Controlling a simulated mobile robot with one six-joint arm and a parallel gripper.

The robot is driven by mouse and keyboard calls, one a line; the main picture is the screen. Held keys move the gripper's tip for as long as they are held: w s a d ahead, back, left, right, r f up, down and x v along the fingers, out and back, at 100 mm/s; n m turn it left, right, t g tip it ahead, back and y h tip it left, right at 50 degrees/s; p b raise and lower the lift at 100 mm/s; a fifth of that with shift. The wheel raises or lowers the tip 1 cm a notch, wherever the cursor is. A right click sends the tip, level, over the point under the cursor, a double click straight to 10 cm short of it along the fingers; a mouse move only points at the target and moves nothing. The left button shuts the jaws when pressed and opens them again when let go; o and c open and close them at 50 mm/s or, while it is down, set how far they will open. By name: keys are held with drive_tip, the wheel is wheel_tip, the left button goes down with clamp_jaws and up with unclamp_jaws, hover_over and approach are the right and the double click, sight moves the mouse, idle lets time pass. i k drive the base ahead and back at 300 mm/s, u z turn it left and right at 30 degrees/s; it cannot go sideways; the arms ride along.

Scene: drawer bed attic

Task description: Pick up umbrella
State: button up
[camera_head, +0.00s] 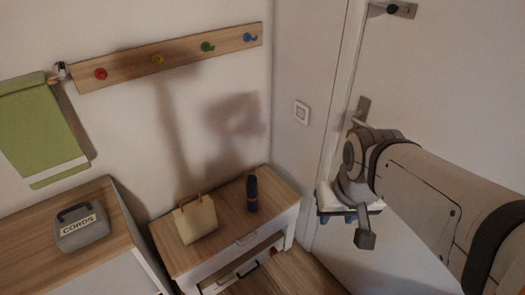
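A dark blue upright cylinder (252,193) stands on the small wooden-topped cabinet (278,186). It could be a folded umbrella or a bottle; I cannot tell which. A thin dark item with a red spot (272,252) shows low at the cabinet's open front, too small to identify. My gripper (348,212) is at the end of my arm, to the right of the cabinet and in front of the door. It is apart from the cylinder. Its fingers are not clear, so I cannot tell whether it is open or shut.
A beige bag (196,219) stands left of the cylinder. A grey box labelled CORDS (82,228) sits on the left dresser (118,205). A hook rail (180,58) and green towel (40,130) hang above. A white door (450,90) is at the right.

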sight(251, 179)
drive_tip(key=u, duration=0.2)
drive_tip(key=i, duration=0.85)
drive_tip(key=z, duration=0.1)
